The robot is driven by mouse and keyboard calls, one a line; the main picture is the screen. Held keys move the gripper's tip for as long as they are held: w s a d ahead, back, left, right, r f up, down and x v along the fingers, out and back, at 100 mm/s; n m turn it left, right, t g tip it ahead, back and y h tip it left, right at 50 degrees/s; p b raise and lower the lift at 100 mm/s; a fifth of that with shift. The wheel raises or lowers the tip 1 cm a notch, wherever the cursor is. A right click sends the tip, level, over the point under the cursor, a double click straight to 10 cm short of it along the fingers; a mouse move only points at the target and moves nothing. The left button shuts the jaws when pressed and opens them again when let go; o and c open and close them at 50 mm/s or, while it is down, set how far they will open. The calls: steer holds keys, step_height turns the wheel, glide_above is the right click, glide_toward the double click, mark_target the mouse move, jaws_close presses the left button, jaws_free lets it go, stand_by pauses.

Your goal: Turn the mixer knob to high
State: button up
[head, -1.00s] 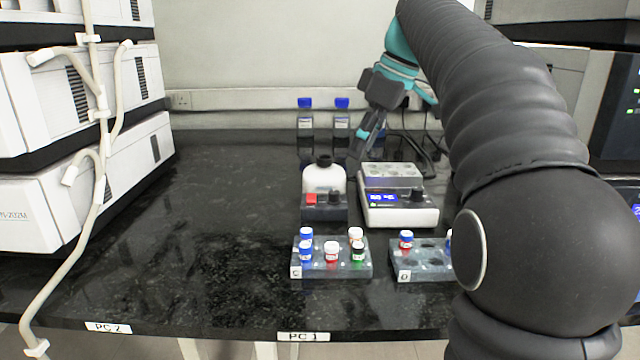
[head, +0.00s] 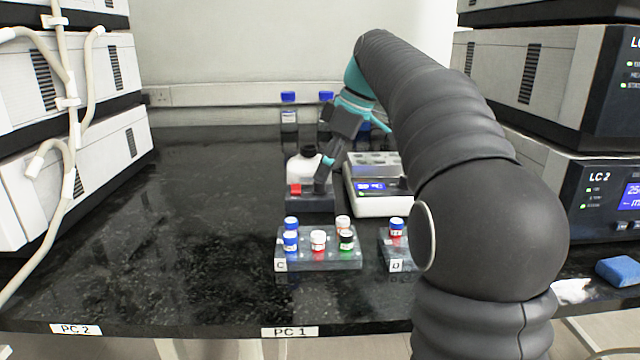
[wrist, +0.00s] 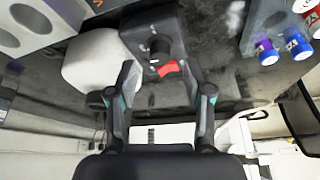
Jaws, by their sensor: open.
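The mixer is a white rounded body (head: 301,168) with a black top cup and a dark front box (head: 310,203) bearing a red switch (head: 295,189). In the wrist view its black knob (wrist: 160,47) sits beside the red switch (wrist: 168,68). My gripper (head: 321,188) is at the right part of the front box and hides the knob in the head view. In the wrist view my gripper (wrist: 159,72) is open, its fingers apart on either side of the switch, with the knob just beyond the tips. I cannot read the knob's setting.
A white block heater (head: 385,205) with a lit display stands close right of the mixer. Rack C (head: 320,260) with several capped vials is in front, and rack D (head: 396,265) is partly hidden by my arm. Blue-capped bottles (head: 289,115) stand behind. The bench left is clear.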

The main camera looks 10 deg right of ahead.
mark_target(320, 187)
steer(key=shift+x, duration=1.5)
jaws_close()
